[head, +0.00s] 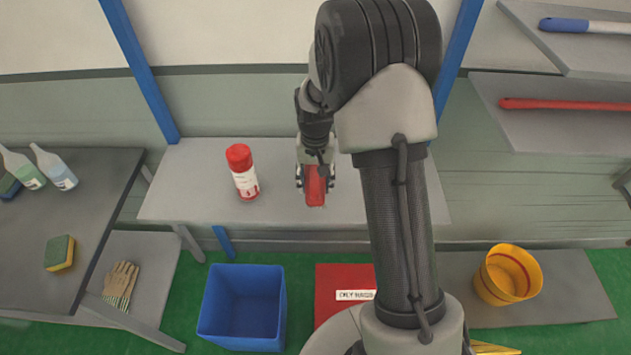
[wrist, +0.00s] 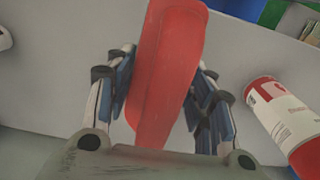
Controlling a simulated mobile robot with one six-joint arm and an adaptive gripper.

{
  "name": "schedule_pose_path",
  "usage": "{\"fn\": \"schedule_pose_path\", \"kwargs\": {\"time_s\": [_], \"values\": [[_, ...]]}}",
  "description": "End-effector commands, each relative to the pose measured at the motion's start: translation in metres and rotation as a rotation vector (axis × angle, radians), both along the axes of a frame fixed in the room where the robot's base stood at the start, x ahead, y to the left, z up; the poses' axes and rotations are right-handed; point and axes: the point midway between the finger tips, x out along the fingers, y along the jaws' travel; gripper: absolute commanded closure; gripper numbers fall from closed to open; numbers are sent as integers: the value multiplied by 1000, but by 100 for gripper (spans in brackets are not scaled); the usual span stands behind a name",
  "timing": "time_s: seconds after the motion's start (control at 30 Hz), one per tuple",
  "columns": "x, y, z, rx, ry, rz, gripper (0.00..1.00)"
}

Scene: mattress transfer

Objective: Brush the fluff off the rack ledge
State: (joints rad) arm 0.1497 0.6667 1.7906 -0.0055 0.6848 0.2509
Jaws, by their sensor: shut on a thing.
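My gripper (head: 315,180) is over the middle of the grey ledge (head: 190,170) between the blue posts. It is shut on a red, long, smooth object, perhaps a brush (head: 316,190). In the wrist view this red brush (wrist: 168,70) stands between the two finger pads, and no bristles show. I cannot tell whether it touches the ledge. I make out no fluff on the ledge; my arm covers part of its right side.
A red-capped can (head: 243,172) stands on the ledge left of my gripper; it shows at right in the wrist view (wrist: 290,125). Below are a blue bin (head: 242,305), a red box (head: 340,285) and a yellow bucket (head: 508,275). Side shelves hold bottles, a sponge, gloves and handles.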

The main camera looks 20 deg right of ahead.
Motion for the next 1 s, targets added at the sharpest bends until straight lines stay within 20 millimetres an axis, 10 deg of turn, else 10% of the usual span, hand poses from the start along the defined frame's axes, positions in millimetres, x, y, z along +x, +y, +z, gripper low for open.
{"fn": "schedule_pose_path", "kwargs": {"time_s": [1.0], "values": [[0, 0, 31, 0, 0, 0, 70]]}}
